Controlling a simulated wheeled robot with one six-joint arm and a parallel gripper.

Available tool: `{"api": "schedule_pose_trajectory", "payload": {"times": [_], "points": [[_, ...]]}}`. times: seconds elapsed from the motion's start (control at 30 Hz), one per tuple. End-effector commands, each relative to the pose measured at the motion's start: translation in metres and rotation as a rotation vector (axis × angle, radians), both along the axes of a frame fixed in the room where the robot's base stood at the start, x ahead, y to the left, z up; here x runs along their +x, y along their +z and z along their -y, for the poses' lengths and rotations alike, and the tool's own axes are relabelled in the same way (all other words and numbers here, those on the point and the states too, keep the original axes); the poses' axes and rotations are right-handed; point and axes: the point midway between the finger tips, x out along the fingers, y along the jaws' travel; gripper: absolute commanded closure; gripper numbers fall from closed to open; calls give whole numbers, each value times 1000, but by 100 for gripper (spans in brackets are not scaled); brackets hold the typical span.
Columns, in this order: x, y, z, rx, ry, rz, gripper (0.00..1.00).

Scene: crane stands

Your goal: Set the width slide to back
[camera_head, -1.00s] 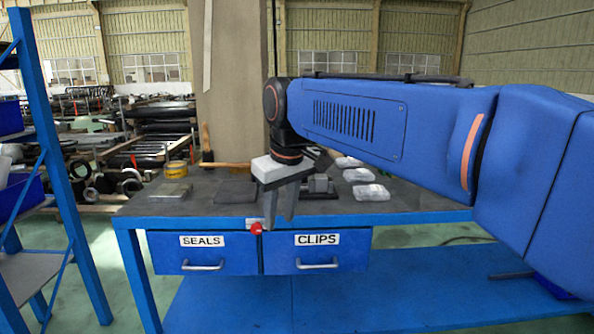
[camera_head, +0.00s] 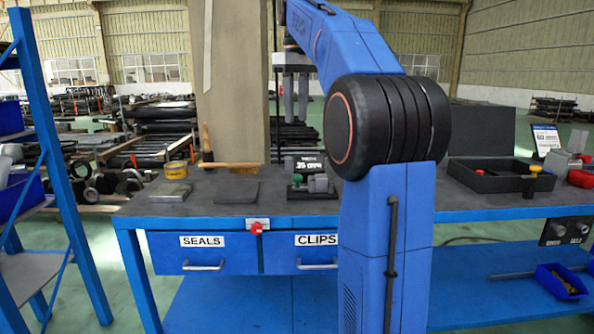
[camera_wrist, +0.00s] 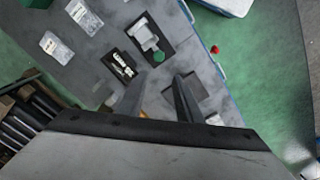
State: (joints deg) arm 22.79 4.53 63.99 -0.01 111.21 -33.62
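My gripper (camera_head: 295,120) is raised above the bench, fingers pointing down. Its two fingers are apart with nothing between them, as the wrist view also shows (camera_wrist: 158,90). The likely width slide is a small fixture on a black base, with a grey block (camera_head: 318,184) and a green knob (camera_head: 297,179). It stands on the bench below my gripper, apart from it. In the wrist view its pale block (camera_wrist: 141,33) and green knob (camera_wrist: 158,56) show ahead of the fingers. A black sign with white lettering (camera_head: 304,163) stands behind it; it seems to read a width in mm.
The bench (camera_head: 140,207) holds a dark flat plate (camera_head: 237,192), a grey block (camera_head: 170,192), a yellow tin (camera_head: 176,170) and a black tray (camera_head: 505,188). A red knob (camera_head: 257,228) sits at the front edge above the drawers. My arm hides the bench's middle right.

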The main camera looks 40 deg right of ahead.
Motion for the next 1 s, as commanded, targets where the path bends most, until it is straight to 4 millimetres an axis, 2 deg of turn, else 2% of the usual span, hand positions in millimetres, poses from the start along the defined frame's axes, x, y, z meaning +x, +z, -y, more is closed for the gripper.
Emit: {"api": "schedule_pose_trajectory", "payload": {"times": [0.13, 0.27, 1.0], "points": [[2, 0, 4, 2, 2, -5, 68], [1, -11, 4, 3, 3, -7, 68], [1, -138, 3, 3, 2, -7, 68]]}}
